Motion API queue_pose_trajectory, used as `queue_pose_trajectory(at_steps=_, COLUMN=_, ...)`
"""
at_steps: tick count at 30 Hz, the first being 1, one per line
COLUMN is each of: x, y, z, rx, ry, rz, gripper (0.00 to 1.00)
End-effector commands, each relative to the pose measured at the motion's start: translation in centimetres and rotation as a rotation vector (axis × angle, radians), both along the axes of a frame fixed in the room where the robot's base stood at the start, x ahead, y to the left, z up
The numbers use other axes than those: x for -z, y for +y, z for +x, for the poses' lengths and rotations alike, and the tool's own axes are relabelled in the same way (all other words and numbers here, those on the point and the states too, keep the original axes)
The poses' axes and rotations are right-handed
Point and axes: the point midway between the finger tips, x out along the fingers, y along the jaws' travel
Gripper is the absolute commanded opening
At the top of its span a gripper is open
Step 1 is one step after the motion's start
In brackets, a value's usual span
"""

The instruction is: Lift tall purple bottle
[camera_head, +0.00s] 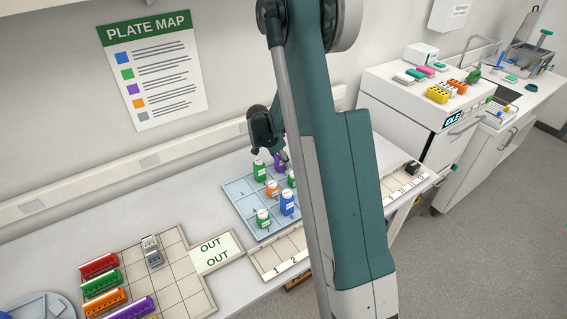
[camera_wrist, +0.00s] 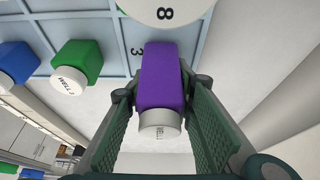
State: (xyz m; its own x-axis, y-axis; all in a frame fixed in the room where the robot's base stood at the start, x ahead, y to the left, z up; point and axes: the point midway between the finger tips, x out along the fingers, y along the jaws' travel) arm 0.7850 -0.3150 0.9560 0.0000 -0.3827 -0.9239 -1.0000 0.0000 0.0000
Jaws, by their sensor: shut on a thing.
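The tall purple bottle (camera_wrist: 161,82) with a white cap is between the two green padded fingers of my gripper (camera_wrist: 163,95) in the wrist view. My gripper is shut on it. In the head view a small part of the purple bottle (camera_head: 279,163) shows at the far side of the blue gridded tray (camera_head: 236,188), largely hidden by my gripper and arm. I cannot tell whether its base touches the tray.
Green bottles (camera_head: 260,172) (camera_head: 263,219), an orange bottle (camera_head: 272,188) and a blue bottle (camera_head: 287,203) stand close by on the tray. A tan grid (camera_head: 185,283) with coloured racks lies at the left. My arm hides the tray's right part.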

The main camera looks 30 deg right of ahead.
Motion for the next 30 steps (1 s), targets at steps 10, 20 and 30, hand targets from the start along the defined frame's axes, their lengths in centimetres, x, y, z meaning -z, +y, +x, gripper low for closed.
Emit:
queue_pose_trajectory(at_steps=10, x=-3.2, y=0.0, z=0.0, rx=0.000, ry=0.000, rz=0.000, gripper=0.13)
queue_pose_trajectory(at_steps=20, x=-7.5, y=0.0, z=0.0, rx=0.000, ry=0.000, rz=0.000, gripper=0.13)
queue_pose_trajectory(at_steps=30, x=-9.5, y=0.0, z=0.0, rx=0.000, ry=0.000, rz=0.000, gripper=0.13)
